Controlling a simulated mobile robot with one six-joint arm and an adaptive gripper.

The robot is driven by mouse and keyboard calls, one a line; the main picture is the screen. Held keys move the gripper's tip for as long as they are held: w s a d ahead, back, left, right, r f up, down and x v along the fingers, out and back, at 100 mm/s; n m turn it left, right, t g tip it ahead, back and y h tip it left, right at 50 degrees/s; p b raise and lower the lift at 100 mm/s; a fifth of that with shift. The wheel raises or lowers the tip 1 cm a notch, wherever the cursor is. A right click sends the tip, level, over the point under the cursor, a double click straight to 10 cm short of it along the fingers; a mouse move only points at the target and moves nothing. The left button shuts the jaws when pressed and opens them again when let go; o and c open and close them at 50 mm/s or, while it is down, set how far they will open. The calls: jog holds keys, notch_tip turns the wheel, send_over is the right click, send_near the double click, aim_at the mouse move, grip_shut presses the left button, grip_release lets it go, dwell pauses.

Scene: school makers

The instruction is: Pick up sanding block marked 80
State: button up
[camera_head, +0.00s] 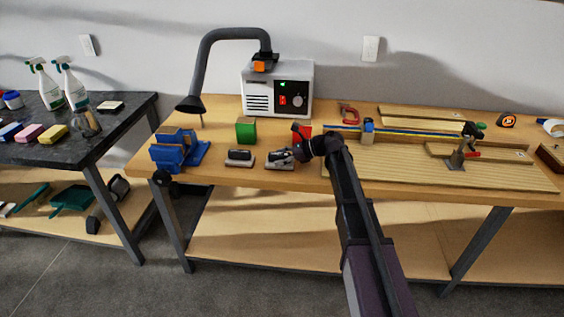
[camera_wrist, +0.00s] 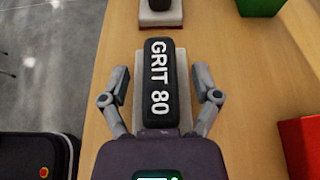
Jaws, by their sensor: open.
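The sanding block marked "GRIT 80" (camera_wrist: 159,78) lies on the wooden workbench in the wrist view, its black top handle facing up over a pale base. My gripper (camera_wrist: 160,97) is open, with one finger on each side of the block, apart from the black handle. Whether the fingers touch the pale base I cannot tell. In the head view my gripper (camera_head: 279,156) is over the block (camera_head: 277,166) near the bench's front edge and partly hides it.
A second sanding block (camera_head: 240,158) sits to the left. A green block (camera_head: 246,131) and a red block (camera_head: 304,130) stand behind. A blue vise-like tool (camera_head: 170,152) is farther left. Wooden boards (camera_head: 430,170) fill the right. The bench's front edge is close.

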aim_at(280, 154)
grip_shut()
jog(key=shift+r, duration=0.2)
notch_tip(280, 154, up, 4)
jog(key=p, duration=0.4)
jog(key=shift+f, duration=0.15)
jog(key=s+a+p, duration=0.1)
jog(key=s+a, duration=0.2)
jog(key=s, duration=1.2)
jog(key=shift+s+r, duration=0.35)
jog(key=shift+r, duration=0.1)
jog(key=shift+a, duration=0.1)
